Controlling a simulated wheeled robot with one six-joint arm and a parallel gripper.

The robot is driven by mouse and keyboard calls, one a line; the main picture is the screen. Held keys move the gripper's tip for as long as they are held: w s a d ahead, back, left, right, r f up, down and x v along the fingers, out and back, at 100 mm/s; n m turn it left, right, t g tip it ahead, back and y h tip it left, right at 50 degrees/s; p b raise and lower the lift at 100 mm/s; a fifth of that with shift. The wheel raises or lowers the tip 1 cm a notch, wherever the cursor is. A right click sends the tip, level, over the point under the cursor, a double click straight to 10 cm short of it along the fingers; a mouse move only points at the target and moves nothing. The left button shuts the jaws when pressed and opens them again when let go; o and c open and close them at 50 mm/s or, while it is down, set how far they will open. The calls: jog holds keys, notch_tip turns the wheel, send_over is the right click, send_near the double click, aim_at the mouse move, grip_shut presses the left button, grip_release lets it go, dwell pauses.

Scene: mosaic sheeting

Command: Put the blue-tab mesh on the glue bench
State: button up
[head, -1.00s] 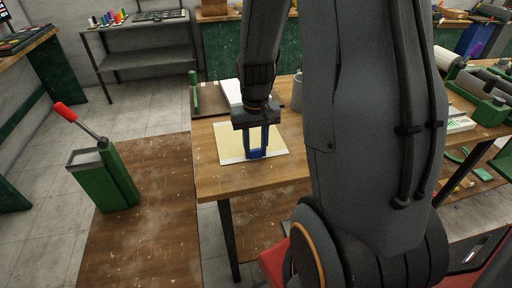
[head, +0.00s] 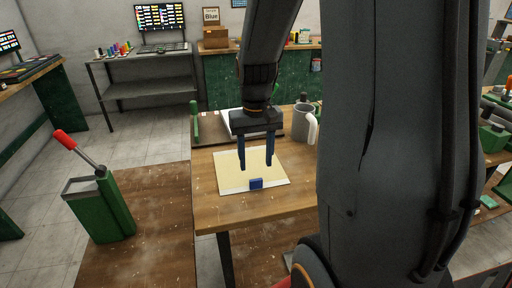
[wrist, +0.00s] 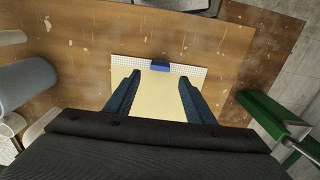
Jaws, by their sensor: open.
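The blue-tab mesh is a pale yellow sheet (head: 232,172) with a white gridded edge, lying flat on a wooden bench top (head: 215,212). Its blue tab (head: 256,183) sits on the near edge. In the wrist view the sheet (wrist: 158,98) and the tab (wrist: 160,66) show between and beyond the fingers. My gripper (head: 256,167) is open, with its two blue fingers apart above the sheet and nothing between them. It also shows in the wrist view (wrist: 158,92). I cannot tell which bench is the glue bench.
A grey mug (head: 301,124) stands on the bench behind the sheet, near a board with a white slab (head: 232,125). A green box with a red-handled lever (head: 98,205) stands at left. A grey shelf (head: 140,88) stands at the back left.

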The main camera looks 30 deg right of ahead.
notch_tip(320, 180, up, 4)
jog(key=s+a+f+n, duration=0.1)
jog(key=s+a+f, duration=0.1)
jog(key=a, duration=0.1)
jog(key=s+a+f+n+t, duration=0.1)
jog(key=s+a+f, duration=0.1)
jog(key=a, duration=0.2)
jog(key=s+a+f+n, duration=0.1)
jog(key=s+a+f, duration=0.1)
jog(key=a, duration=0.1)
jog(key=shift+s+a+f+b, duration=0.25)
jog(key=shift+s+a+b, duration=0.05)
jog(key=shift+a+b, duration=0.05)
